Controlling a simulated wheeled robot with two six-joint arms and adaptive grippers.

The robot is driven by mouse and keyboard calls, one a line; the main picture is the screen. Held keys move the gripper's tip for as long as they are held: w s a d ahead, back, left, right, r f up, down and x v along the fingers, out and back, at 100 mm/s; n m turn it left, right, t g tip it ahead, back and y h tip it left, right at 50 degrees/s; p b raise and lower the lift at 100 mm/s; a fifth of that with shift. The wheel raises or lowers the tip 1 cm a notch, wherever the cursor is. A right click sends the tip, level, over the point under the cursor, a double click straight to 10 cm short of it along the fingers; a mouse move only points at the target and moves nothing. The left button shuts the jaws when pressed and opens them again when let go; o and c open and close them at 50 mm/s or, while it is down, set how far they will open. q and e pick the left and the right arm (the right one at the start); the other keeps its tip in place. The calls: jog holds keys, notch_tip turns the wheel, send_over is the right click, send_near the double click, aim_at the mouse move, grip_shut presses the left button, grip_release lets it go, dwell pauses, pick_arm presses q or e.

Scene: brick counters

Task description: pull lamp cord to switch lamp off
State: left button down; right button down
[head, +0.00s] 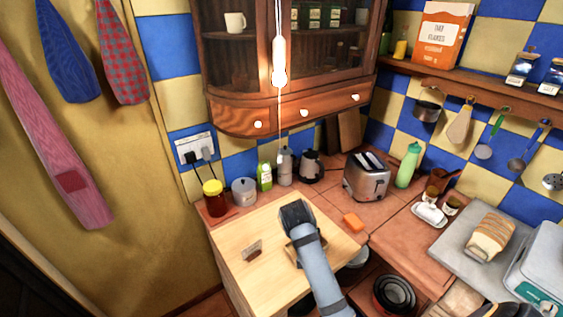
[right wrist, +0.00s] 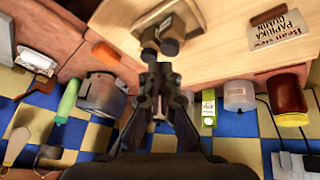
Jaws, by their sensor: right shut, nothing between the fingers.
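A white lamp (head: 280,62) with a bright white bulb hangs from above in front of the wooden cabinet, at the top middle of the head view. A thin pale cord (head: 280,115) runs straight down below the bulb; where it ends is hard to tell. My right gripper (head: 294,213) is over the light wooden worktop, well below the bulb and apart from it. In the right wrist view its fingers (right wrist: 162,72) are together with nothing between them. The lamp and cord do not show there. My left gripper is in neither view.
A sign (head: 252,249) and a dark-topped object (right wrist: 168,38) stand on the worktop (head: 272,285). Behind are a red jar (head: 213,198), a metal canister (head: 244,191), a green carton (head: 264,176) and a toaster (head: 367,177). The cabinet (head: 300,108) overhangs the counter.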

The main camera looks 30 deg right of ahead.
jog(key=shift+n+y, duration=0.5)
jog(key=shift+n, duration=0.4)
jog(key=shift+s+a+f, duration=0.15)
jog(key=shift+s+f, duration=0.7)
jog(key=shift+s, duration=0.25)
jog(key=shift+s+a+f, duration=0.15)
jog(key=shift+s+f, duration=0.7)
jog(key=shift+s, duration=0.25)
jog(key=s+a+f+n+y, duration=0.1)
jog(key=s+a+n, duration=0.15)
jog(key=s, duration=0.45)
jog(key=s+a+f+n+y, duration=0.1)
jog(key=s+a+n, duration=0.15)
jog(key=s, duration=0.45)
jog(key=s+d+f+g+b, duration=0.1)
jog(key=d+f+b, duration=0.1)
jog(key=f, duration=1.2)
jog(key=d+f+b, duration=0.1)
jog(key=f+b, duration=0.1)
jog(key=f, duration=1.2)
jog(key=s+d+f+g+b, duration=0.1)
jog(key=s+f+b, duration=0.2)
jog(key=s+f, duration=1.6)
notch_tip(320, 180, down, 2)
jog(key=shift+s+d+f+g+y, duration=0.2)
jog(key=shift+s+g+y, duration=0.1)
